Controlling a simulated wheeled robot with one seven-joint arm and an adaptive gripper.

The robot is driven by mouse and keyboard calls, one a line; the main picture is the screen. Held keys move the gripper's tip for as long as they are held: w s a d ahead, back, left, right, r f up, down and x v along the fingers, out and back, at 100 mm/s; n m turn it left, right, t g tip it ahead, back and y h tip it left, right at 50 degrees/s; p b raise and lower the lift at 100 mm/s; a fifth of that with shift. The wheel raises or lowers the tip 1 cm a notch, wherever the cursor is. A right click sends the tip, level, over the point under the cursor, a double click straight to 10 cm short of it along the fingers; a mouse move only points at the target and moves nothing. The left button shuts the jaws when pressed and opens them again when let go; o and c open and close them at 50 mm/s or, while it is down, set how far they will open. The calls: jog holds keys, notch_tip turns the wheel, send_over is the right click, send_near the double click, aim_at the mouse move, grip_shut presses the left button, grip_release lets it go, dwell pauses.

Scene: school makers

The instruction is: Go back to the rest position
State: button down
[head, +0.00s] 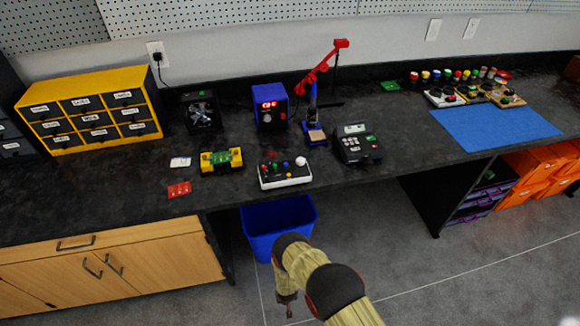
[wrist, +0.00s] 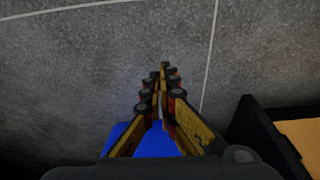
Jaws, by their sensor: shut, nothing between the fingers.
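My arm reaches in from the bottom of the head view, bent above the floor in front of the bench. My gripper (head: 288,306) hangs low there, small and partly behind the arm. In the wrist view, my gripper (wrist: 164,70) has its two fingers together at the tips, with nothing between them. The grey floor lies beyond the fingertips. The blue bin (head: 275,222) stands on the floor under the bench edge, behind my arm. Part of the bin also shows below the fingers in the wrist view (wrist: 152,146).
The black bench (head: 120,195) carries a yellow drawer cabinet (head: 91,83), a white control box (head: 284,173), a dark keypad device (head: 358,144) and a blue mat (head: 494,125). Wooden cabinets (head: 112,263) stand at lower left. Open floor (head: 400,255) lies to the right of my arm.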

jog(key=s+d+r+g+h, duration=0.1)
jog(key=s+d+r+g, duration=0.1)
jog(key=s, duration=0.3)
jog(key=s+d+r+g, duration=0.2)
jog(key=s, duration=0.4)
jog(key=w+d+r+g, duration=0.1)
jog(key=w+d+r, duration=0.15)
jog(key=r, duration=2.25)
jog(key=w+d+r+g, duration=0.1)
jog(key=w+r, duration=0.3)
jog(key=r, duration=2)
jog(key=s+d+r+t, duration=0.3)
jog(key=s+d+r, duration=0.1)
jog(key=r, duration=0.8)
jog(key=s+d+r+m+t+p, duration=0.1)
jog(key=s+d+r+t, duration=0.2)
jog(key=r, duration=1)
jog(key=s+d+r+m+t+p, duration=0.1)
jog(key=s+d+r+t, duration=0.2)
jog(key=r, duration=1)
jog(key=s+d, duration=0.2)
jog(key=d, duration=0.1)
jog(key=shift+s+d+r+y, duration=0.25)
jog(key=shift+y, duration=0.05)
